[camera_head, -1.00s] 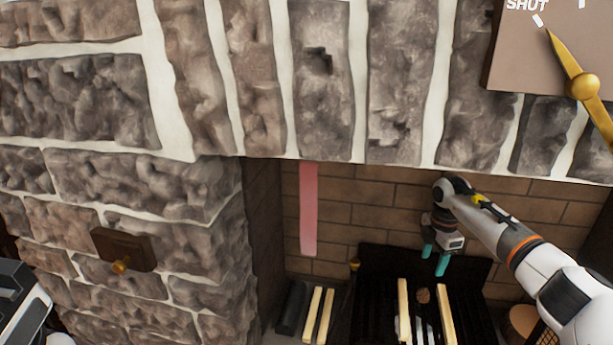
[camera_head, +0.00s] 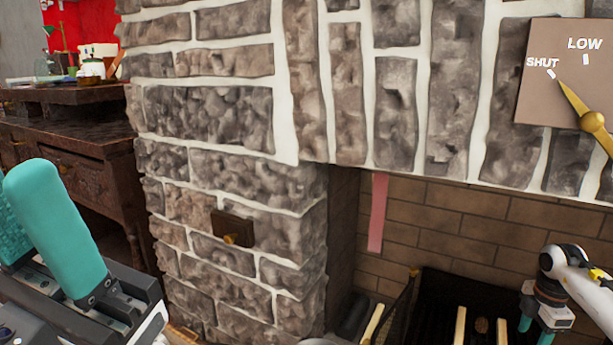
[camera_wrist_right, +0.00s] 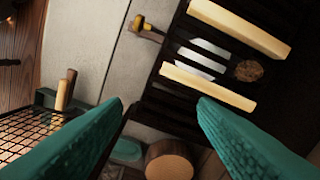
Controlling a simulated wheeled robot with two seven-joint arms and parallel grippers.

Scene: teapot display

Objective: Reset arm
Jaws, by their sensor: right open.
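My right gripper (camera_head: 536,332) is at the lower right of the head view, in front of the fireplace opening. Its teal fingers are apart with nothing between them, as the right wrist view (camera_wrist_right: 162,108) also shows. My left gripper (camera_head: 22,190) is large at the left edge of the head view. Its teal fingers point up, and the edge cuts off part of it, so its opening is unclear. The dark grate (camera_head: 437,315) lies below the right gripper, with pale wooden sticks (camera_head: 460,326) and a brown lump (camera_head: 482,325) on it.
The stone chimney wall (camera_head: 230,180) fills the middle, with a small wooden plaque and brass knob (camera_head: 232,229). A dial board (camera_head: 550,95) hangs at upper right. A pink strip (camera_head: 377,212) hangs in the opening. A dark wooden cabinet (camera_head: 85,170) stands left.

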